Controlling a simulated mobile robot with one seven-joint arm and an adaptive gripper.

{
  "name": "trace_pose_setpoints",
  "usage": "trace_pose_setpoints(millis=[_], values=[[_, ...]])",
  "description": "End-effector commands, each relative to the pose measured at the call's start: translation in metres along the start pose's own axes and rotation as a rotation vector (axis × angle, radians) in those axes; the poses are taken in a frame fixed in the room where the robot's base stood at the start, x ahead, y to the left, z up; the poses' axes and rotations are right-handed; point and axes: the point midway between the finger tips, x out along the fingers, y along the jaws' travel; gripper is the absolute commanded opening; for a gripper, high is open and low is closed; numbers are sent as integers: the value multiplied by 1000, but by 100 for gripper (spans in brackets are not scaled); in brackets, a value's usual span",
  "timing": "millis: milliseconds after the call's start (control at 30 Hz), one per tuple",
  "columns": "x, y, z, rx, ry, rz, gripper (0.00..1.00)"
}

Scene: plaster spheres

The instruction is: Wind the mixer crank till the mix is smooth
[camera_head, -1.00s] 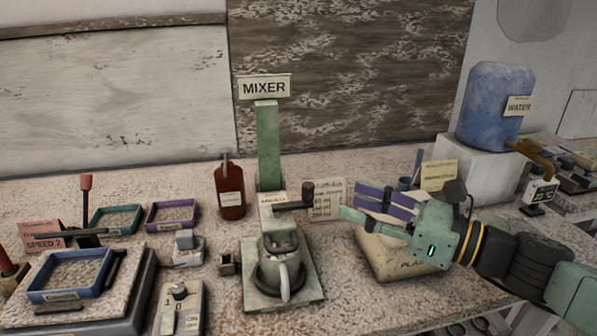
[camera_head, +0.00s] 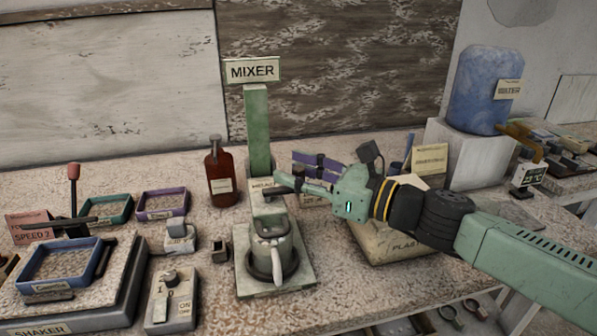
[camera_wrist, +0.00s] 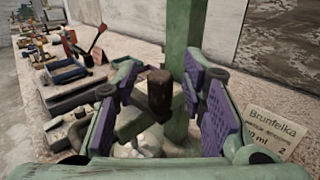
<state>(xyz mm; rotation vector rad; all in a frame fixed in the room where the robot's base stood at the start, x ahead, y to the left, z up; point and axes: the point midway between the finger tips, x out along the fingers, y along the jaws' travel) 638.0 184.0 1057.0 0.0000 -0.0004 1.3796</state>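The mixer stands at the middle of the bench with a green post (camera_head: 257,130) under a MIXER sign (camera_head: 252,71). A grey-green jug (camera_head: 291,258) sits on its base plate (camera_head: 245,283); the mix inside cannot be made out. The dark crank (camera_head: 273,191) is on the mixer head above the jug, partly hidden by my fingers. My gripper (camera_head: 291,184) reaches in from the right at crank height. In the wrist view the crank's dark upright handle (camera_wrist: 159,93) stands between my open purple-padded fingers (camera_wrist: 165,98), with gaps on both sides.
A red-brown bottle (camera_head: 223,178) stands left of the mixer. A plaster bag (camera_head: 385,243) lies under my wrist. A card (camera_wrist: 268,131) stands close to my right finger in the wrist view. A shaker (camera_head: 75,300) and trays fill the left; a blue water tank (camera_head: 487,90) is at right.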

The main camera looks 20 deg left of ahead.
Motion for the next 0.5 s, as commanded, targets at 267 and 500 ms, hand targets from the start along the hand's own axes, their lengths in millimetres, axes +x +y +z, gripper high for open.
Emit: trace_pose_setpoints(millis=[267,500], values=[[0,0,0,0,0,0,27],[0,0,0,0,0,0,11]])
